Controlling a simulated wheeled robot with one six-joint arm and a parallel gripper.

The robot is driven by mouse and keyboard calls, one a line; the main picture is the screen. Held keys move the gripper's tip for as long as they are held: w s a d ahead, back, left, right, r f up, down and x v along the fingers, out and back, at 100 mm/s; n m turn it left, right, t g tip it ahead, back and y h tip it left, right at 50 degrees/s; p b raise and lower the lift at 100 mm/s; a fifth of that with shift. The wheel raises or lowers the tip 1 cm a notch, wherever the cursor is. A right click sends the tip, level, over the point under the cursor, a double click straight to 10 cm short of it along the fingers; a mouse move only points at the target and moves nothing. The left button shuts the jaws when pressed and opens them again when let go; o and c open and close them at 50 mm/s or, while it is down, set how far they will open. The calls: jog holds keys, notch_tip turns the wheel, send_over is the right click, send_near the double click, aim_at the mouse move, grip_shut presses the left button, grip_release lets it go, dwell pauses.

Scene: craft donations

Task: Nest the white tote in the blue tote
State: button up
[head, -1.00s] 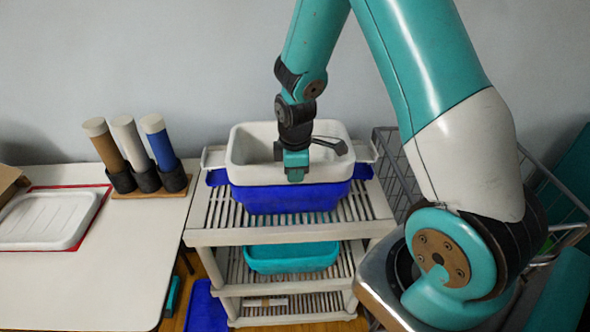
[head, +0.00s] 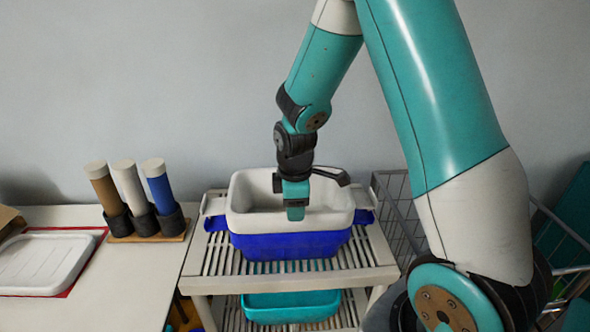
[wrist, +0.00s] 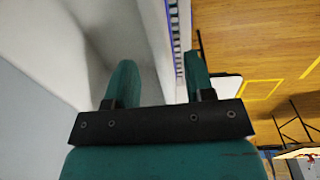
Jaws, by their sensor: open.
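The white tote (head: 246,219) sits upright inside the blue tote (head: 290,246), on the top shelf of a slatted cart. Its upper walls stand above the blue rim; how deep its base sits is hidden. The blue tote's side handles (head: 215,223) stick out beneath the white one's. My gripper (head: 294,212) points down at the white tote's front wall. In the wrist view my gripper (wrist: 157,75) is open, its fingers apart on either side of the white tote's wall (wrist: 155,35). A strip of the blue tote shows beyond that wall (wrist: 172,30).
The slatted cart (head: 225,283) has a teal tote (head: 290,306) on a lower shelf. At left, a white table (head: 130,275) carries a white tray (head: 45,263) and a holder with three tubes (head: 147,225). A wire basket (head: 400,215) stands right of the cart.

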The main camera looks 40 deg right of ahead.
notch_tip(320, 180, up, 13)
jog(key=shift+s+a+b, duration=0.3)
jog(key=shift+s+b, duration=0.1)
jog(key=s+a+r+m+y, duration=0.3)
jog(key=s+a+m+y, duration=0.1)
jog(key=s+a, duration=1.4)
jog(key=shift+s+a+r+g+y, duration=0.2)
jog(key=shift+s+a+g+y, duration=0.1)
dwell(0.5)
